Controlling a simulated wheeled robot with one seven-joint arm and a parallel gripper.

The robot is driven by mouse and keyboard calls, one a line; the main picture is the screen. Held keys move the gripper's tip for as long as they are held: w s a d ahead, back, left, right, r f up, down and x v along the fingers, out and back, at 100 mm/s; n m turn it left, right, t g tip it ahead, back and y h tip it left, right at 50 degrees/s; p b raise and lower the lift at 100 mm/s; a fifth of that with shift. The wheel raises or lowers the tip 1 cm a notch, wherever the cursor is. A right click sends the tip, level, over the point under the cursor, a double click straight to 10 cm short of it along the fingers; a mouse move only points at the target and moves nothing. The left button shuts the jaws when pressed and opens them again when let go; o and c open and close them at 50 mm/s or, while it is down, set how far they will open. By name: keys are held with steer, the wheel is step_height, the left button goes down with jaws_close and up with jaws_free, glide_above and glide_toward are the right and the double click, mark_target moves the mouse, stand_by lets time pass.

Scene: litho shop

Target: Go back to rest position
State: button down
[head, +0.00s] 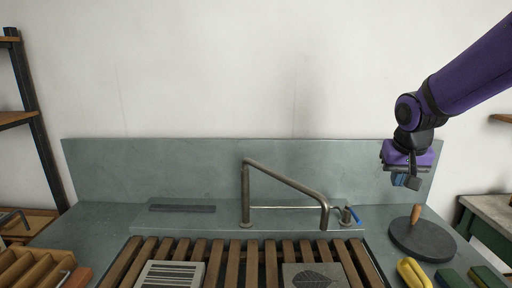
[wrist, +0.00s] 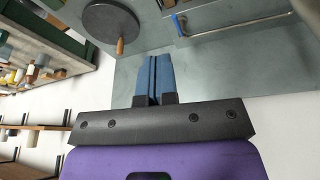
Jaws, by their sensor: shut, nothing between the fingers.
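My gripper (head: 405,181) is raised at the right in the head view, above the stone counter and in front of the grey backsplash. Its blue fingers (wrist: 154,78) are together in the wrist view, with nothing between them. A round dark disc with a wooden handle (head: 421,240) lies on the counter below my gripper; it also shows in the wrist view (wrist: 110,20). My gripper is clear of everything around it.
A bent metal faucet (head: 285,175) with a blue-tipped lever (head: 350,215) rises at the sink's back. Wooden slats (head: 231,265) span the sink, carrying a striped block (head: 170,275) and a leaf-patterned block (head: 314,277). A yellow object (head: 413,273) and green-topped blocks (head: 450,278) lie at front right.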

steer(key=s+a+r+n, duration=0.1)
steer(key=s+r, duration=0.2)
steer(key=s, duration=0.8)
steer(key=s+a+r+n+t+y, duration=0.1)
steer(key=s+r, duration=0.3)
steer(key=s, duration=0.8)
steer(key=shift+a+r+n+t, duration=0.3)
steer(key=shift+a, duration=0.15)
